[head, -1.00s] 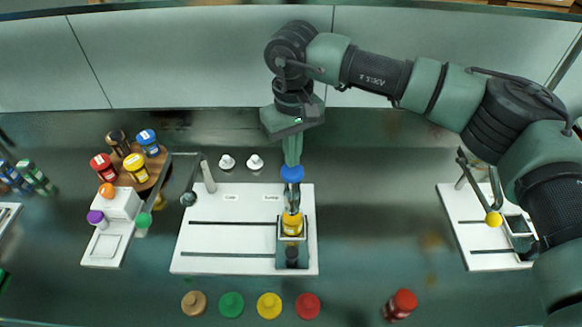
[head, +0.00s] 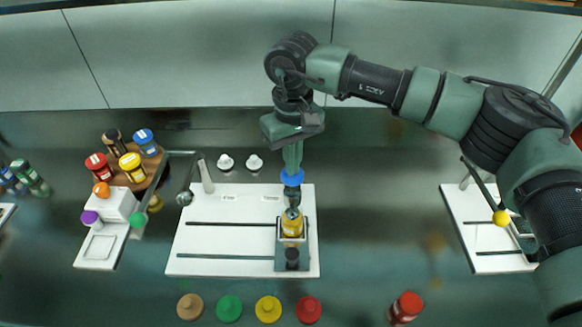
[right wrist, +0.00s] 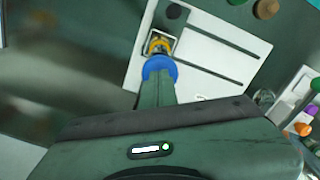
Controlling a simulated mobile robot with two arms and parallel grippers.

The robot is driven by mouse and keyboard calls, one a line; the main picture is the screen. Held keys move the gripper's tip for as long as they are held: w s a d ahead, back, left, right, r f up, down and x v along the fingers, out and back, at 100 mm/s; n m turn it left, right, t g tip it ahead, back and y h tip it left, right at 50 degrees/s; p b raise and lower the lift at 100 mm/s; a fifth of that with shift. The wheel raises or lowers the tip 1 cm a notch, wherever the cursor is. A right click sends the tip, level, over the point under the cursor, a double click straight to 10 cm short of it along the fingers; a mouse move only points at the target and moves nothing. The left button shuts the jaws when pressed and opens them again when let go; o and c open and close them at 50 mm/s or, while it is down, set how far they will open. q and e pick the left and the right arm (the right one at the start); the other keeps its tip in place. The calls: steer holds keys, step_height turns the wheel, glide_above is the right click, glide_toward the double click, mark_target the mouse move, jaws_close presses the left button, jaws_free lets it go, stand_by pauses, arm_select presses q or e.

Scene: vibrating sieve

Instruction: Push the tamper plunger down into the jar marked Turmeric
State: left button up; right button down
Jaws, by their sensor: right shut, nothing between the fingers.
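My right gripper (head: 292,170) comes down from above and is shut, its fingertips at the top of the blue round knob of the tamper plunger (head: 292,179). The plunger stands upright, its dark lower part at the mouth of a yellow jar (head: 291,228). I cannot read the jar's label. The jar stands in a dark holder (head: 281,262) on the white board (head: 225,242). In the right wrist view the blue knob (right wrist: 159,67) sits at the fingertips and hides part of the yellow jar (right wrist: 157,46). My left gripper is not in view.
Several lids (head: 229,308) lie in a row in front of the board. A red jar (head: 404,308) stands front right. A round rack of jars (head: 157,172) and a white box (head: 116,204) stand left. A second white board (head: 484,240) is at right.

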steer(key=shift+f+b, duration=1.3)
steer(key=shift+f, duration=0.45)
steer(key=shift+r, duration=0.1)
step_height(320, 180, up, 11)
steer(key=p, duration=0.5)
stand_by(0.4)
